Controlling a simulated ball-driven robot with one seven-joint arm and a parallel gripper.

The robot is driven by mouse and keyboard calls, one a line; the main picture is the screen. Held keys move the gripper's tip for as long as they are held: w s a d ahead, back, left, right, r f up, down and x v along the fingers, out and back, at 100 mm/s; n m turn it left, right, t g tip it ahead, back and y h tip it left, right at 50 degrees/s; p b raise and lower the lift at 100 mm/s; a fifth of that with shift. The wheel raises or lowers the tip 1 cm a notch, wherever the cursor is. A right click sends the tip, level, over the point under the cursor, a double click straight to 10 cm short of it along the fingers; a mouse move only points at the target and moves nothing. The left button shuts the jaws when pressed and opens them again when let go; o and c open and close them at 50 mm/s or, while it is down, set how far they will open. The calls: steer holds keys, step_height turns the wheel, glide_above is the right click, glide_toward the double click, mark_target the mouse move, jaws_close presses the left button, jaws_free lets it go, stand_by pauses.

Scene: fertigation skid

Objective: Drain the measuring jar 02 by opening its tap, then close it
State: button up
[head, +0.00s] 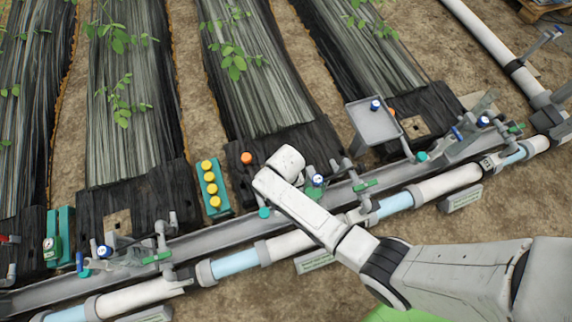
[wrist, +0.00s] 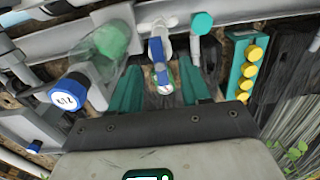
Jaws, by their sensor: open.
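In the wrist view my gripper (wrist: 161,100) is open, with one teal finger on each side of a small blue-and-white tap handle (wrist: 159,72). The handle lies between or just beyond the fingertips; I cannot tell whether they touch it. Left of it is a blue-rimmed white disc (wrist: 67,98) with a dark marking that is hard to read. In the head view this disc (head: 318,180) is just right of my white wrist, which hides the tap. A cloudy clear body with green in it shows behind (wrist: 110,42); I cannot tell if it is the jar.
A teal box with yellow buttons (head: 227,193) stands left of my arm. A teal cap (head: 263,212) and a green handle (head: 365,185) sit on the grey channel. A grey tray (head: 374,124) stands on the right. Pipes run along the front. Planted beds lie behind.

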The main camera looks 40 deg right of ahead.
steer(key=shift+f+b, duration=1.45)
steer(key=shift+f, duration=0.7)
jaws_close()
